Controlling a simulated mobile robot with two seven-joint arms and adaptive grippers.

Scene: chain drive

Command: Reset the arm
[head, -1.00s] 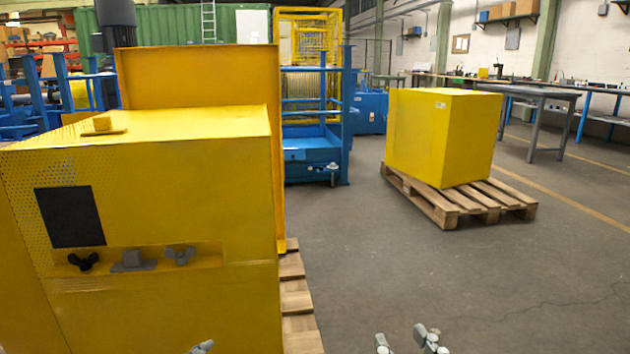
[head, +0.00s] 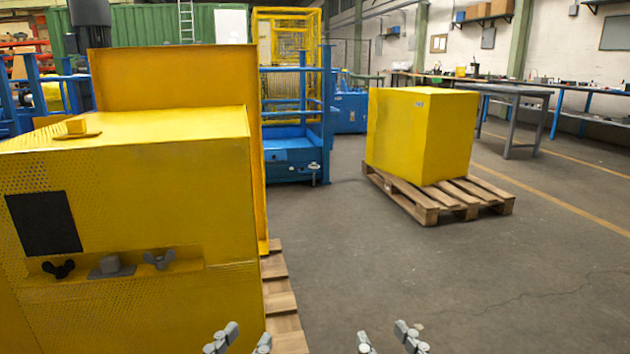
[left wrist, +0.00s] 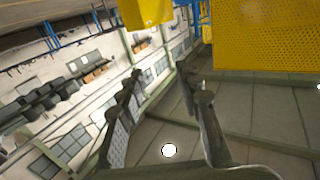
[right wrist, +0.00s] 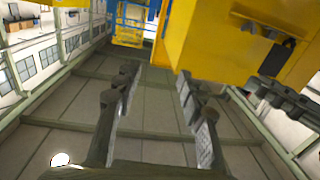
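My left gripper (head: 243,338) shows at the bottom edge of the head view, in front of the right side of the yellow machine. Its fingers are apart, with nothing between them; they also show spread in the left wrist view (left wrist: 160,90). My right gripper (head: 385,334) is further right at the bottom edge, over bare floor. Its fingers are spread and empty, as the right wrist view (right wrist: 160,85) shows too. Both arms behind the fingers are mostly out of the head view.
A yellow box (head: 420,135) sits on a wooden pallet (head: 430,213) at right. The floor (head: 470,290) between and in front is clear.

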